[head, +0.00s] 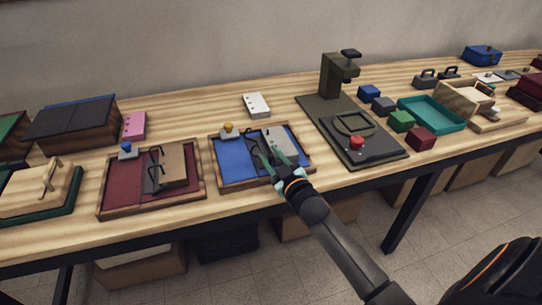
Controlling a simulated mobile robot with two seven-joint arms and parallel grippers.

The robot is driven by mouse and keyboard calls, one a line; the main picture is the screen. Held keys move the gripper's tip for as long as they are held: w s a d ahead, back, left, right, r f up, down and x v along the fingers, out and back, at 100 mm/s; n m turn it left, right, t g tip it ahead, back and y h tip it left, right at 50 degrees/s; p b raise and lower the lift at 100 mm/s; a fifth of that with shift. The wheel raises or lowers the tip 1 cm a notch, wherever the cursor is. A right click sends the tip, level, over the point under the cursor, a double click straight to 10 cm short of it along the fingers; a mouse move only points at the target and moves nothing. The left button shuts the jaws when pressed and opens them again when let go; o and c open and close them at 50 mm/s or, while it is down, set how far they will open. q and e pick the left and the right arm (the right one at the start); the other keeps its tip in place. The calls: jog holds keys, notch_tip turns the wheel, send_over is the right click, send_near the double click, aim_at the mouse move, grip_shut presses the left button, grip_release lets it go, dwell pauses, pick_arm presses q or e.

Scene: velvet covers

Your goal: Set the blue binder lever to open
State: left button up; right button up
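A blue binder (235,168) in a wooden frame lies open on the table in the middle of the head view. A lever block with a yellow knob (228,127) sits at its back left edge. Dark rings stand along the binder's middle, with a grey panel to their right. My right gripper (267,150) is over the rings and the grey panel, to the right of the knob. Its two pale green fingers are apart with nothing clearly between them. Whether they touch the binder is hard to tell. My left gripper is not in view.
A maroon binder (117,187) with a blue-knobbed lever (127,150) lies to the left. A dark press (340,75) with a red knob (357,142) stands to the right. A white punched block (257,104) lies behind. Bare wood separates the two binders.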

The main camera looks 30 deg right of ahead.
jog(key=shift+o, duration=1)
jog(key=shift+s, duration=0.1)
jog(key=shift+s, duration=0.3)
jog(key=s+a, duration=0.1)
jog(key=s, duration=1)
jog(key=shift+s+r, duration=0.3)
jog(key=shift+s, duration=0.05)
